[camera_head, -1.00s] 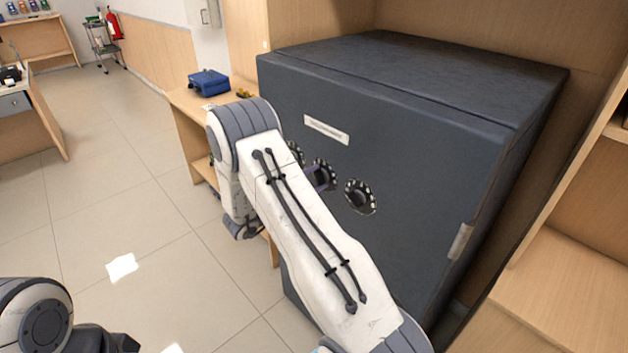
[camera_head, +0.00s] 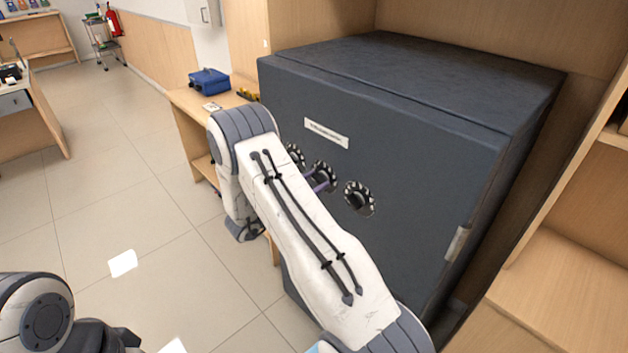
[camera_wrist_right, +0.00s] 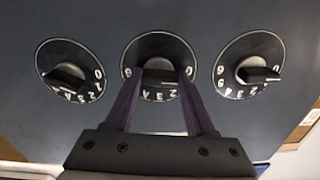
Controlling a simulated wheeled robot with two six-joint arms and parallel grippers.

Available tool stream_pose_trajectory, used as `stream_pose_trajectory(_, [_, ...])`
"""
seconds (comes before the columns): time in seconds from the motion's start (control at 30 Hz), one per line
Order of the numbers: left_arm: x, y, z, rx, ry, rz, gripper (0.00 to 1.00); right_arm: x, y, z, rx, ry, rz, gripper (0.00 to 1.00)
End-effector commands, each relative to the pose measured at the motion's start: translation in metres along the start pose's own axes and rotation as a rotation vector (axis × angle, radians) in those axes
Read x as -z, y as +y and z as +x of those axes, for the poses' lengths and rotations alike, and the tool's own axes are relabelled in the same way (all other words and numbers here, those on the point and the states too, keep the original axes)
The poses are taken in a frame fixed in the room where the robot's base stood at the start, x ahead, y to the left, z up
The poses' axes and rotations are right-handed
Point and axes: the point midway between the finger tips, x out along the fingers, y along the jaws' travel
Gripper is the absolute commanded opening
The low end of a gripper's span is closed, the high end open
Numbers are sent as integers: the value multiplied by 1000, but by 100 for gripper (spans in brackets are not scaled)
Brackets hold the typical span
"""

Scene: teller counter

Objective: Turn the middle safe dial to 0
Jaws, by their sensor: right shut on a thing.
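The dark grey safe (camera_head: 400,120) stands at the right with three round dials in a row on its front. The middle dial (camera_head: 324,170) has a black knob and white numerals; it also shows in the right wrist view (camera_wrist_right: 158,92). My right gripper (camera_wrist_right: 160,78) has its two purple fingers on either side of the middle knob, shut on it. In the head view my right forearm hides most of that gripper, with one purple finger (camera_head: 318,184) showing at the dial. My left arm shows at the lower left, its fingers not clearly seen.
The other dials flank it, one at left (camera_wrist_right: 70,72) and one at right (camera_wrist_right: 252,66). A white label (camera_head: 326,132) is above them. A wooden desk (camera_head: 190,97) with a blue box (camera_head: 209,81) stands left of the safe. Open floor lies at left.

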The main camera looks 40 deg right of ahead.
Motion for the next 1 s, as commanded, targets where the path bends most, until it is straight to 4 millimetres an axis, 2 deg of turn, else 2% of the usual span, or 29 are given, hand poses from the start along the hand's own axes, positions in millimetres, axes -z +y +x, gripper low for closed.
stream_pose_trajectory(0.33, [0,0,-5,0,0,0,0,-1,0,0,0,-2,-127,0])
stream_pose_trajectory(0.83, [0,0,-5,0,0,0,0,-1,0,0,1,-2,-147,0])
stream_pose_trajectory(0.87, [0,0,-5,0,0,0,0,-1,0,0,1,-2,-147,59])
stream_pose_trajectory(0.9, [0,0,-5,0,0,0,0,-1,0,0,1,-2,-146,74])
stream_pose_trajectory(0.93, [0,0,-5,0,0,0,0,-1,0,0,1,-2,-146,85])
stream_pose_trajectory(1.0, [0,0,-5,0,0,0,0,-1,0,0,1,-1,-145,85])
